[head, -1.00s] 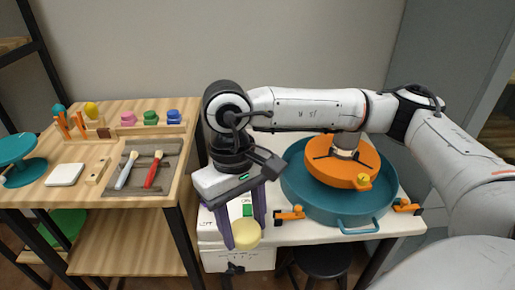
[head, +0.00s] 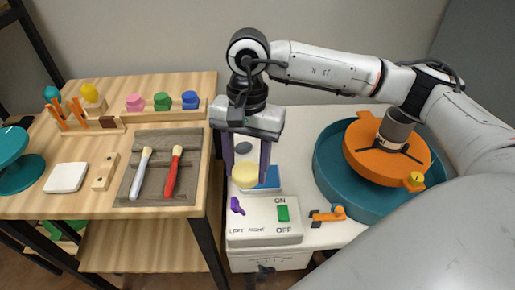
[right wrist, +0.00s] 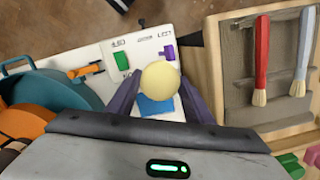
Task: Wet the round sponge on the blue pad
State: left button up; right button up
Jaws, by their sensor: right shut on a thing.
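The round sponge (head: 245,175) is pale yellow. My right gripper (head: 246,172) is shut on it, with a purple finger on each side. The blue pad (head: 268,178) lies on the white table behind the control box, partly hidden by the sponge and a finger. In the right wrist view the sponge (right wrist: 159,81) sits between the fingertips, and the blue pad (right wrist: 156,106) shows just below it in the picture. The sponge appears above the pad's near left part; I cannot tell whether they touch. My left gripper is not in view.
A white control box (head: 264,222) with a green switch (head: 283,213) and a purple lever (head: 237,206) stands in front. A teal basin (head: 330,180) with an orange wheel head (head: 360,155) is at right. A wooden table (head: 205,110) with brushes (head: 140,172) is at left.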

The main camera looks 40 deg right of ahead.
jog(key=w+d+f+m, duration=0.2)
jog(key=d+m, duration=0.1)
jog(key=m, duration=0.4)
jog(key=w+d+f+m+t+b, duration=0.1)
jog(key=w+d+f+m, duration=0.1)
jog(key=m, duration=0.6)
jog(key=w+d+f+m+t, duration=0.1)
jog(key=w+d+f+m, duration=0.1)
jog(key=m, duration=0.5)
jog(key=shift+w+d+f+m+h+b, duration=0.2)
jog(key=shift+d+f, duration=0.25)
jog(key=shift+f, duration=0.1)
jog(key=shift+w+d+f+m+h+b, duration=0.2)
jog(key=shift+d+f, duration=0.2)
jog(key=shift+f, duration=0.15)
notch_tip(320, 180, down, 3)
jog(key=shift+r+b, duration=0.1)
jog(key=shift+b, duration=0.85)
jog(key=shift+f+b, duration=0.45)
jog(key=shift+f, duration=0.3)
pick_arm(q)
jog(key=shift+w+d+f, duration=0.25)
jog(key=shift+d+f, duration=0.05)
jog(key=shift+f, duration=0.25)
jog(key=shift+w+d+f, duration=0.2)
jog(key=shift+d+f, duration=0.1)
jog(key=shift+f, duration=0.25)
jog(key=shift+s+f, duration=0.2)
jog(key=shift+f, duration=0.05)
